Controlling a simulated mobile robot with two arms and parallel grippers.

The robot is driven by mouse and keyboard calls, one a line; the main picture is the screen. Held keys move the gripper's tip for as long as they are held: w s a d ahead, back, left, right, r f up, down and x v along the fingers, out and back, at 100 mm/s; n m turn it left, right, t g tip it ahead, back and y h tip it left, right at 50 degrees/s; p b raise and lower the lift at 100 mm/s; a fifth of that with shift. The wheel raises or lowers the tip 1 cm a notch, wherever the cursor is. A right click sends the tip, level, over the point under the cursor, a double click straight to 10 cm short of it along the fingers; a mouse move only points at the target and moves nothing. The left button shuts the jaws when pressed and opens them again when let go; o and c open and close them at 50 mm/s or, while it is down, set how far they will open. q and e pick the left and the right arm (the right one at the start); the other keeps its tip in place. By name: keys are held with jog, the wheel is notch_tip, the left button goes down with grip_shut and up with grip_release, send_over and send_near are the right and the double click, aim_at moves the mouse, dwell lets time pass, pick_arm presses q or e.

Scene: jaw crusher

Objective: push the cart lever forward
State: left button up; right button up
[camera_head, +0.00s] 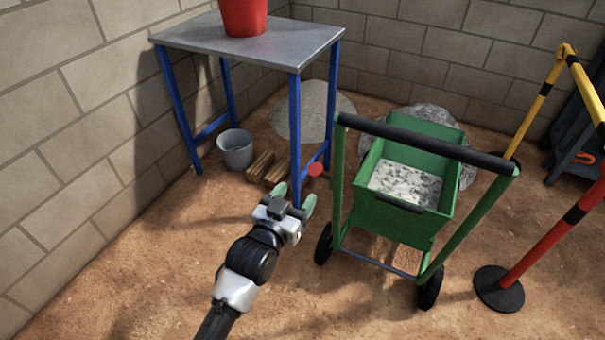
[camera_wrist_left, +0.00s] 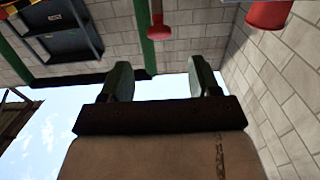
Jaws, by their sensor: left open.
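The green cart (camera_head: 405,222) stands on the dirt floor to the right of my left gripper, with grey gravel in its tub. Its red-knobbed lever (camera_head: 316,169) sticks out at the cart's left side, beside the green handle upright. My left gripper (camera_head: 295,194) is open and empty, its green fingers just short of the red knob in the picture. No contact is visible. My right gripper is not in view.
A blue-legged metal table (camera_head: 250,42) with a red bucket (camera_head: 244,15) stands behind my left gripper. A grey pail (camera_head: 235,148) and wooden blocks (camera_head: 265,168) lie beneath. The cart's black handlebar (camera_head: 425,143) spans its near side. A red barrier post (camera_head: 545,238) stands at right.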

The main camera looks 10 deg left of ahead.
aim_at(317, 164)
pick_arm(q)
jog(key=b+x, duration=0.1)
jog(key=x, duration=0.8)
jog(key=shift+s+d+f, duration=0.1)
jog(key=shift+w+d+b, duration=0.15)
jog(key=shift+w+b, duration=0.15)
jog(key=shift+w, duration=0.2)
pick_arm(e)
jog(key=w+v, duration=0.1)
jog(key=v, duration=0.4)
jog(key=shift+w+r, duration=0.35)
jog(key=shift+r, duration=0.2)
pick_arm(q)
grip_shut()
jog(key=shift+w+d+r+g+p, duration=0.1)
jog(key=shift+w+r+g+p, duration=0.3)
jog(key=shift+p, duration=0.85)
jog(key=shift+w+d+r+g+p, duration=0.1)
jog(key=shift+w+r+g+p, duration=0.15)
jog(key=shift+p, duration=0.7)
jog(key=shift+f, duration=0.1)
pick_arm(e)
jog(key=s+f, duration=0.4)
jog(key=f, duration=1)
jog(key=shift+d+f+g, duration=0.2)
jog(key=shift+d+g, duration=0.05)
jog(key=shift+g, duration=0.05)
